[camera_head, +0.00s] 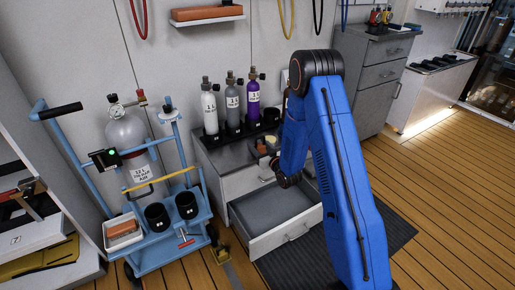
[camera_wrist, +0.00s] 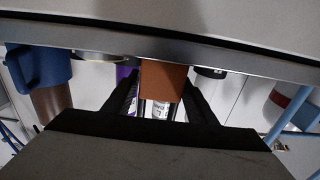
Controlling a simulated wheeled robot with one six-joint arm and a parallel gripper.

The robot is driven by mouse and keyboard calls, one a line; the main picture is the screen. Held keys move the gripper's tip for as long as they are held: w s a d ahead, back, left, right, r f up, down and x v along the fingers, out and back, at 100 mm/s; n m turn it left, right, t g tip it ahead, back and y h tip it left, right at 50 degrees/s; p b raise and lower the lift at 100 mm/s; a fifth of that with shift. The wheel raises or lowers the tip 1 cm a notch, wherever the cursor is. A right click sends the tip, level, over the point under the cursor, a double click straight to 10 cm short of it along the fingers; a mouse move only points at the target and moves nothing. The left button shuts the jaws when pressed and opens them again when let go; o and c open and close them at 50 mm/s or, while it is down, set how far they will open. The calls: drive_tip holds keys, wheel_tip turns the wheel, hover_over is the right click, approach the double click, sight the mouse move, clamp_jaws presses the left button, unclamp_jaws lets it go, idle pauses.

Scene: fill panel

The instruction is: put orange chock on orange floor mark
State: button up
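An orange-brown block, which looks like the orange chock (camera_wrist: 163,78), sits between the fingertips of my gripper (camera_wrist: 163,92) in the wrist view. The fingers appear to press on both its sides. In the head view my gripper (camera_head: 273,158) is small and partly hidden by my blue arm, above the open drawer and in front of the cabinet top. A small yellow-orange patch (camera_head: 220,254) shows on the floor by the cart's right wheel; I cannot tell if it is the orange floor mark.
A blue cart (camera_head: 165,246) with a gas cylinder (camera_head: 128,135) stands at left. A drawer (camera_head: 284,238) is open below the bottles. A dark mat (camera_head: 395,228) lies on the floor at right of the drawer. Another orange block (camera_head: 206,13) lies on a wall shelf. Wood floor is free at right.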

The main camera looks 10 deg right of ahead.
drive_tip(key=c, duration=1)
